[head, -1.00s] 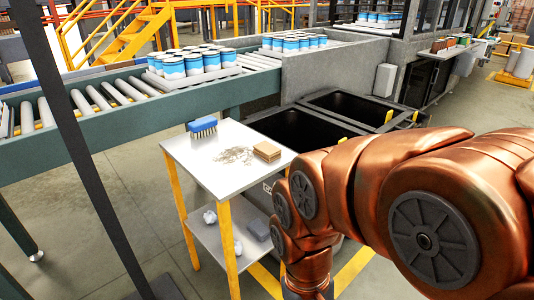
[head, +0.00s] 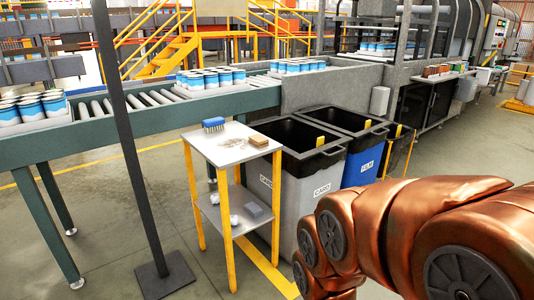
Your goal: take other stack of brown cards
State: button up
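A small brown stack of cards (head: 259,141) lies on the right part of the small table's top (head: 224,157) in the head view. Farther off, at the back right, small brown and green blocks or stacks (head: 437,70) stand on a shelf by the machine; they are too small to tell for sure. My copper-coloured arm fills the lower right. My gripper is out of the frame, below the bottom edge, so its state is hidden.
A blue brush (head: 213,125) lies on the small table. Grey card bin (head: 305,190) and blue film bin (head: 361,165) stand behind it. A roller conveyor (head: 140,112) carries white-blue cans (head: 211,80). A dark post (head: 122,130) stands left.

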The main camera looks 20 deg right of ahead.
aim_at(258, 141)
jog(key=u, duration=0.85)
jog(key=i, duration=1.45)
jog(key=z, duration=0.7)
jog(key=i, duration=0.65)
jog(key=z, duration=0.55)
